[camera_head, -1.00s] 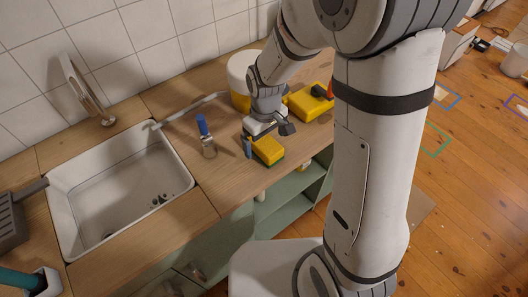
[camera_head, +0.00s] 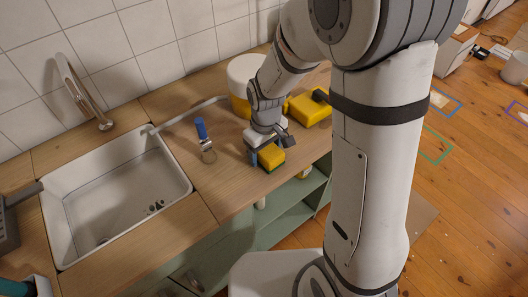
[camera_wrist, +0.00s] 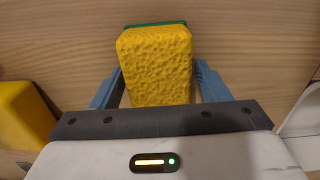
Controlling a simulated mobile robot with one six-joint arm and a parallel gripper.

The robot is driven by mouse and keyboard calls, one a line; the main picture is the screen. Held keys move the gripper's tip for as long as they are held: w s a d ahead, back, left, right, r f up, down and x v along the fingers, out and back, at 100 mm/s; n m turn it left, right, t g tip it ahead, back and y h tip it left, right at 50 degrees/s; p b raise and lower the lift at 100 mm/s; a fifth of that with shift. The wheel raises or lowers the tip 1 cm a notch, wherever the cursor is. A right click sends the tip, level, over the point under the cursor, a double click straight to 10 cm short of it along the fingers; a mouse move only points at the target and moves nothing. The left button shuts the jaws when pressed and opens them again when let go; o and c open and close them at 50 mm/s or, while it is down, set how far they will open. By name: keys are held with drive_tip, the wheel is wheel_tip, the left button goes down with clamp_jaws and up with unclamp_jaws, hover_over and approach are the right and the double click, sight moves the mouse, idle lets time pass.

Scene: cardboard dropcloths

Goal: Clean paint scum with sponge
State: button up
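The sponge (camera_head: 272,156), a yellow block with a thin green layer, is at the counter near its front edge. It is also large in the wrist view (camera_wrist: 155,65), yellow face towards me, green layer at the far side. My gripper (camera_head: 266,156) points down at the sponge, one blue finger on each side of it. In the wrist view the fingers of my gripper (camera_wrist: 159,80) lie close along the sponge's sides; I cannot tell whether they press on it. The sponge's underside is hidden.
The white sink (camera_head: 110,200) is set in the counter at left, with a tap (camera_head: 88,95) behind. A white-and-yellow bucket (camera_head: 240,85) and yellow box (camera_head: 311,110) stand close to my arm.

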drive_tip(key=c, duration=0.7)
drive_tip(key=shift+w+r+p, duration=0.1)
drive_tip(key=shift+r+p, duration=2.5)
drive_tip(key=shift+r, duration=0.95)
drive_tip(key=shift+c, duration=0.2)
